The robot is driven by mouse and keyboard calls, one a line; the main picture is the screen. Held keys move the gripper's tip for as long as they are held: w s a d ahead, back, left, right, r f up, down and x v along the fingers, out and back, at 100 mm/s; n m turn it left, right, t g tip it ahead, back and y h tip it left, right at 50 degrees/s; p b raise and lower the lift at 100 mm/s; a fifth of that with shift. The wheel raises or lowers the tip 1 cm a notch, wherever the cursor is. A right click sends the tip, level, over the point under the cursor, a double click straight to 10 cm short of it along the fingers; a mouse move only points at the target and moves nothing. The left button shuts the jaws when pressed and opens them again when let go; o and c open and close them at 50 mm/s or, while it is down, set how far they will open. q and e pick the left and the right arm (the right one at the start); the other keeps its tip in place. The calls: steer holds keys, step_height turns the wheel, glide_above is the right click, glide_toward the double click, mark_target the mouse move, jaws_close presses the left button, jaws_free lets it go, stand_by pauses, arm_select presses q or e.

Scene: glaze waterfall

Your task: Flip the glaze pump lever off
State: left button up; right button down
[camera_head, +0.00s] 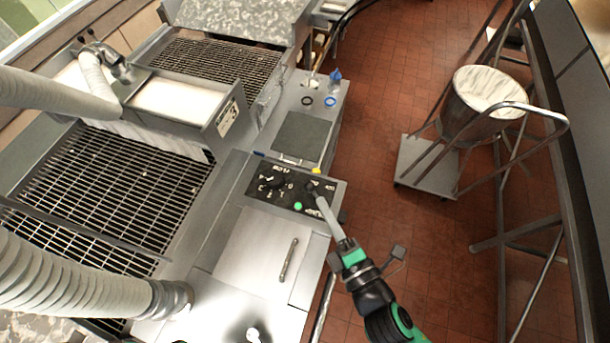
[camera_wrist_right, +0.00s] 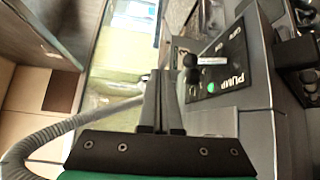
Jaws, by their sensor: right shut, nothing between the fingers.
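The black control panel (camera_head: 262,195) lies on the machine's steel top in the head view, with white markings and a green light (camera_head: 298,206). In the right wrist view the panel reads PUMP beside a green light (camera_wrist_right: 211,88). A lever with a black ball knob (camera_wrist_right: 190,61) stands just above that word. My right gripper (camera_head: 319,199) reaches over the panel's right part from below right. Its fingers are shut and empty, with the tips close to the lever (camera_wrist_right: 160,74); whether they touch it I cannot tell. My left gripper does not show.
Below the panel is a steel cover with a handle (camera_head: 289,260). Above it lies a dark grey plate (camera_head: 300,136), with a blue bottle (camera_head: 335,77) further back. Metal grates (camera_head: 120,195) and hoses fill the left. A bucket (camera_head: 482,100) stands on a trolley at right.

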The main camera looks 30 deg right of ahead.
mark_target(314, 192)
steer(key=shift+n+g+y, duration=0.4)
steer(key=shift+g+y, duration=0.1)
steer(key=s+f, duration=0.1)
steer(key=s+a+f, duration=0.1)
steer(key=f, duration=0.1)
steer(key=s+f, duration=0.1)
steer(key=f, duration=0.1)
steer(key=shift+a+b, duration=0.2)
steer(key=shift+b, duration=0.2)
steer(key=shift+a, duration=0.2)
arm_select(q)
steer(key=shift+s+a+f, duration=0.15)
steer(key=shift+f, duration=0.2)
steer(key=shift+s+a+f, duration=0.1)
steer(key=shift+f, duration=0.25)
arm_select(e)
steer(key=shift+r, duration=0.15)
steer(key=shift+w, duration=0.2)
steer(key=w, duration=0.3)
steer(key=w+f, duration=0.1)
steer(key=w, duration=0.2)
steer(key=w+p, duration=0.1)
steer(key=w, duration=0.2)
steer(key=shift+w+f, duration=0.2)
steer(key=shift+w, duration=0.15)
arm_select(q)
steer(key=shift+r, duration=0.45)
arm_select(e)
steer(key=shift+d, duration=0.1)
